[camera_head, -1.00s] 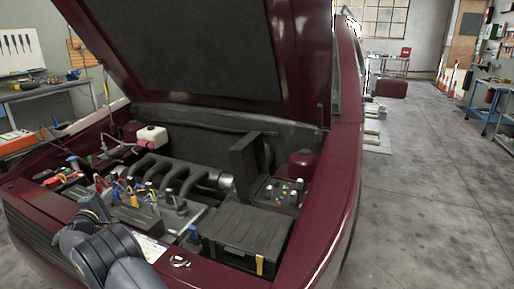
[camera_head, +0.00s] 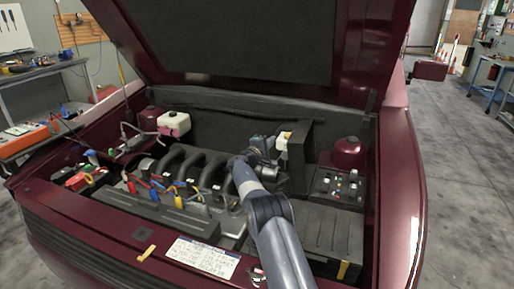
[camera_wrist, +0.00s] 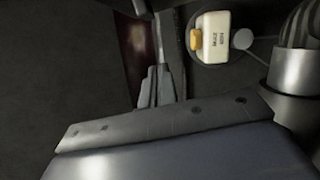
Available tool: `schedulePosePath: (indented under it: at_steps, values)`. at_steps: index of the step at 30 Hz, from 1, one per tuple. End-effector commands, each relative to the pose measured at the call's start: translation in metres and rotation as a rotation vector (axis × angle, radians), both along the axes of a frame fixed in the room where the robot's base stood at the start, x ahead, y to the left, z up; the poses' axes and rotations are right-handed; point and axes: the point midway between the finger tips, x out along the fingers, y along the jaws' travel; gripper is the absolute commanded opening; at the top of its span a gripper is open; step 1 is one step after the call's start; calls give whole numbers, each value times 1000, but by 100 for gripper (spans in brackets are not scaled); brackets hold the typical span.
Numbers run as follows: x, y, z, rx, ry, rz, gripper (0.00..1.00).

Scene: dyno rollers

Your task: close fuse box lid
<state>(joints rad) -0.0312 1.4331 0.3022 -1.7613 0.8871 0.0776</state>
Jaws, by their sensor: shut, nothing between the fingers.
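The fuse box (camera_head: 338,187) is at the right of the engine bay in the head view, with several small coloured fuses showing. Its dark lid (camera_head: 298,157) stands upright along the box's left side, open. My gripper (camera_head: 269,143) is over the engine, just left of the lid, shut and empty. Whether it touches the lid cannot be told. The closed fingers also show in the wrist view (camera_wrist: 150,86). A large dark surface fills the left of that view; I cannot tell which part it is.
A white reservoir with a yellow part (camera_head: 284,140) is close beside my gripper; it also shows in the wrist view (camera_wrist: 216,38). The raised hood (camera_head: 250,40) hangs above. A black battery-like box (camera_head: 330,232) is in front of the fuse box. A maroon dome (camera_head: 348,153) is behind it.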

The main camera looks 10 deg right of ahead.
Motion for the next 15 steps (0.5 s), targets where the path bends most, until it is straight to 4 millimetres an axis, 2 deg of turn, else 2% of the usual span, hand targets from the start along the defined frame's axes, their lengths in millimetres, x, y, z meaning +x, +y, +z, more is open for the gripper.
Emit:
schedulePosePath:
  at_steps: [8,15]
  values:
    - [10,-13,2,1,-2,0,0]
    - [0,-27,5,-1,1,0,0]
